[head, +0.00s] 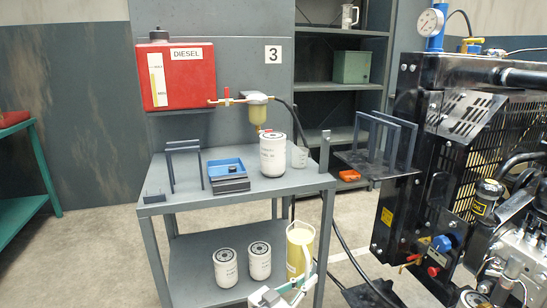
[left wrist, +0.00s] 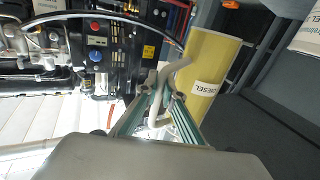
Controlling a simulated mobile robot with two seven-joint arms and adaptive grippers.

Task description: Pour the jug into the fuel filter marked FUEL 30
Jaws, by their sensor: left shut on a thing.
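A clear jug of yellow liquid (head: 299,240) is at the right end of the workbench's lower shelf. It also shows in the left wrist view (left wrist: 204,65), labelled DIESEL. My left gripper (head: 292,290) is shut on the jug's pale handle (left wrist: 165,85); I cannot tell whether the jug's base touches the shelf. A large white filter with a dark top (head: 273,157) stands upright on the bench top. Two smaller white filters, a left one (head: 225,270) and a right one (head: 259,262), stand on the lower shelf. Their print is too small to read. My right gripper is not in view.
A red diesel tank (head: 178,75) and filter bowl (head: 257,110) hang above. The engine (head: 460,150) stands right, with hoses on the floor between.

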